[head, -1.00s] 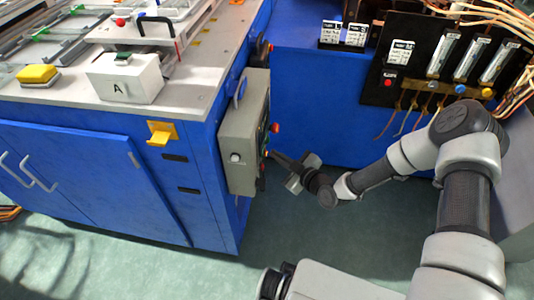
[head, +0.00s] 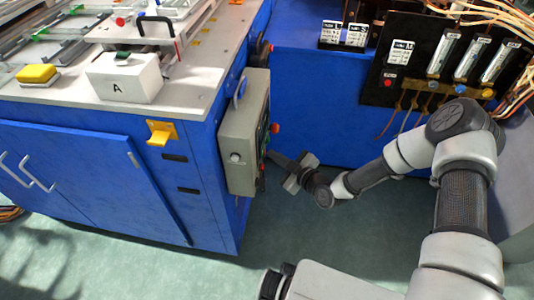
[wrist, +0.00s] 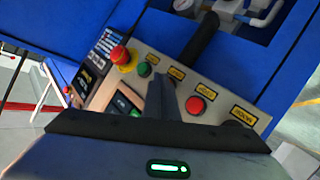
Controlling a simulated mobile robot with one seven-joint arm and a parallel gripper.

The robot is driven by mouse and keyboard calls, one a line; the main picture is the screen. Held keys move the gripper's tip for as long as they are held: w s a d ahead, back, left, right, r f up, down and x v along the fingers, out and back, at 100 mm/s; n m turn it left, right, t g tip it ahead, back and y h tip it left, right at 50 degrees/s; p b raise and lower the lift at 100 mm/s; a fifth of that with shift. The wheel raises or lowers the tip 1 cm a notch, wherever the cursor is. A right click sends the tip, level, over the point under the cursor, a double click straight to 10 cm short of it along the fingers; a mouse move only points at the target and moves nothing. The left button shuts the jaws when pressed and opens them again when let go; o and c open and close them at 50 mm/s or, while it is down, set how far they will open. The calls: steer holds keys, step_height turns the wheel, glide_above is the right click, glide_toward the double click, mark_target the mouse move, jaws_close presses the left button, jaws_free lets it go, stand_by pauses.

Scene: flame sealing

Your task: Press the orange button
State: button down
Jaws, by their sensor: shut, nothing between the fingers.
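The grey control box (head: 238,150) is mounted on the side of the blue cabinet. Its button face shows in the wrist view (wrist: 222,118), with a red mushroom button (wrist: 120,54) on a yellow base, a green button (wrist: 144,69) and a red button (wrist: 195,105). I cannot make out an orange button; my fingers cover part of the row between the green and red buttons. My gripper (wrist: 161,80) is shut and empty, its tips in front of that covered part. In the head view my gripper (head: 272,154) points left, close to the button face; contact cannot be told.
A white box marked A (head: 125,78) and a yellow block (head: 37,74) sit on the cabinet top. A yellow bracket (head: 160,133) juts from the cabinet front. A black panel with gauges (head: 443,55) stands at the right. Open floor lies below my gripper.

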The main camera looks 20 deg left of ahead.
steer(key=shift+w+d, duration=0.2)
steer(key=shift+d, duration=0.65)
steer(key=shift+w+d+b, duration=0.2)
steer(key=shift+d+b, duration=0.05)
steer(key=shift+d, duration=0.55)
steer(key=shift+w+d+b, duration=0.2)
steer(key=shift+d+b, duration=0.1)
steer(key=shift+d, duration=0.55)
steer(key=shift+w+d+b, duration=0.2)
steer(key=shift+d+b, duration=0.05)
steer(key=shift+d, duration=0.55)
